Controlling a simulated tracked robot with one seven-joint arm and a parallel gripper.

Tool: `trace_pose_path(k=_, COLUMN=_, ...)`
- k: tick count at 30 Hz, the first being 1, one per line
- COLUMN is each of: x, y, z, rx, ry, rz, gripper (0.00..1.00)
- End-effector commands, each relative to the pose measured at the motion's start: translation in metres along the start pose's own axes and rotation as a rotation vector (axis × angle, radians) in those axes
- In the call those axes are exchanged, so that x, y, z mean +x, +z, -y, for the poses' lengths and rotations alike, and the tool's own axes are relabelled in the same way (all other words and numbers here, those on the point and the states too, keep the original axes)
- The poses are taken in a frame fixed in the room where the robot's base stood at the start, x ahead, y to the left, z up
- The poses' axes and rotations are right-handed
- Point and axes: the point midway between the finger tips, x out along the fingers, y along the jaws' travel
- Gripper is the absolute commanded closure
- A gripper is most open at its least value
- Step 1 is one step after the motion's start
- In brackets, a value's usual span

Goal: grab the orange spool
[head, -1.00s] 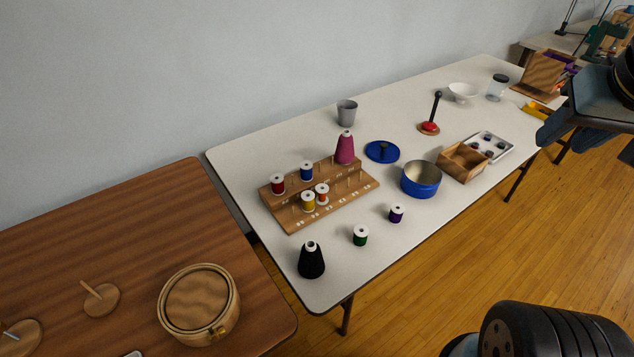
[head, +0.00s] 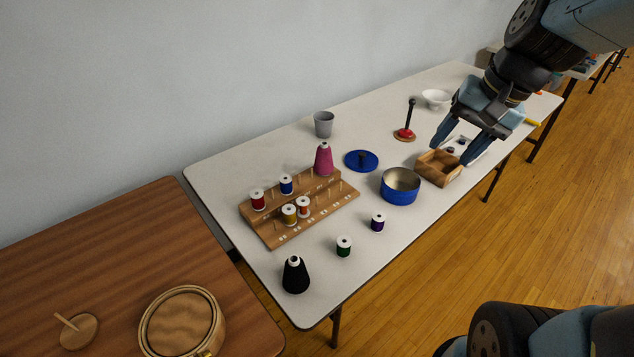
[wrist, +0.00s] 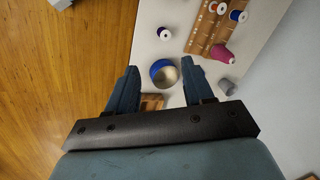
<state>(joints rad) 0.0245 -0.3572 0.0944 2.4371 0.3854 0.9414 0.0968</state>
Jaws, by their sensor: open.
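The orange spool (head: 303,207) stands on the front row of the wooden spool rack (head: 330,205), just right of a yellow spool (head: 289,214). It has white ends. My gripper (head: 452,153) is open and empty, pointing down above the wooden box, well to the right of the rack. In the wrist view, my gripper (wrist: 161,66) shows its two fingers spread wide, with the rack (wrist: 206,32) ahead and to the right. A reddish spool at the top edge there may be the orange one; I cannot tell.
A tall pink cone (head: 324,159) rises at the rack's back right. Purple (head: 378,222) and green (head: 344,246) spools and a black cone (head: 295,275) stand in front.

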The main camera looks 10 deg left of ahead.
Motion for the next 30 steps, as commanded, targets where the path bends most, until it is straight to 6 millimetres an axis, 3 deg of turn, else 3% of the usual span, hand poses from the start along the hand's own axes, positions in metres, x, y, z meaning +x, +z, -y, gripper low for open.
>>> trace_pose_path(k=18, x=0.127, y=-0.043, z=0.062, rx=0.487, ry=-0.222, rz=0.458, gripper=0.48)
trace_pose_path(k=30, x=0.217, y=-0.066, z=0.090, rx=0.861, ry=-0.331, rz=0.724, gripper=0.48)
